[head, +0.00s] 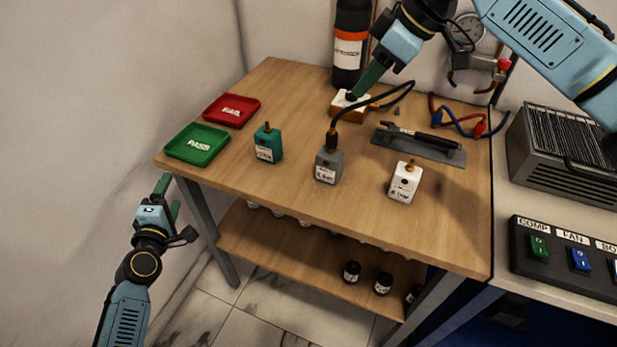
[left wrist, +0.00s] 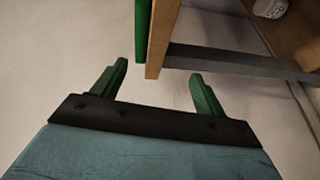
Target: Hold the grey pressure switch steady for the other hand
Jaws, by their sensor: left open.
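The grey pressure switch (head: 329,166) stands upright near the middle of the wooden table. A black plug sits on its top, with a black hose curving away to the back right. My left gripper (head: 169,196) is open and empty, off the table's left front corner and well apart from the switch. In the left wrist view the open fingers (left wrist: 160,72) show with nothing between them; the switch is out of that view.
A teal switch (head: 268,144) and a white switch (head: 404,182) stand either side of the grey one. Green (head: 197,145) and red (head: 232,110) trays lie at the left. A grey plate with a black-handled tool (head: 420,143) lies right. The table edge (left wrist: 161,40) is close to my left gripper.

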